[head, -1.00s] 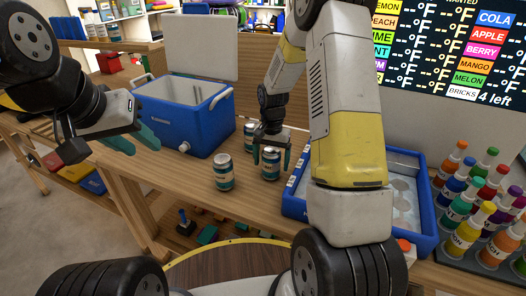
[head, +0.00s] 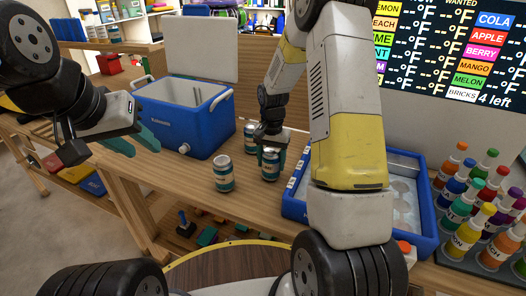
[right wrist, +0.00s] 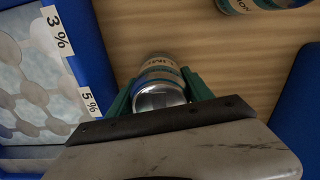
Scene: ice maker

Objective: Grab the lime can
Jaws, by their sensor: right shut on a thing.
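The lime can (head: 270,166) stands upright on the wooden counter, a silver-topped can with a teal band. In the right wrist view, the can (right wrist: 160,82) sits between green fingers, and its partly visible label seems to read LIME. My right gripper (head: 271,156) is shut on it from above, one finger on each side. My left gripper (head: 134,142) is open and empty, in front of the blue cooler, away from the cans.
Two similar cans stand close by, one in front to the left (head: 224,174) and one behind (head: 250,138). An open blue cooler (head: 190,127) stands behind left. A blue ice tray (head: 424,214) is at the right, beside several colored bottles (head: 462,205).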

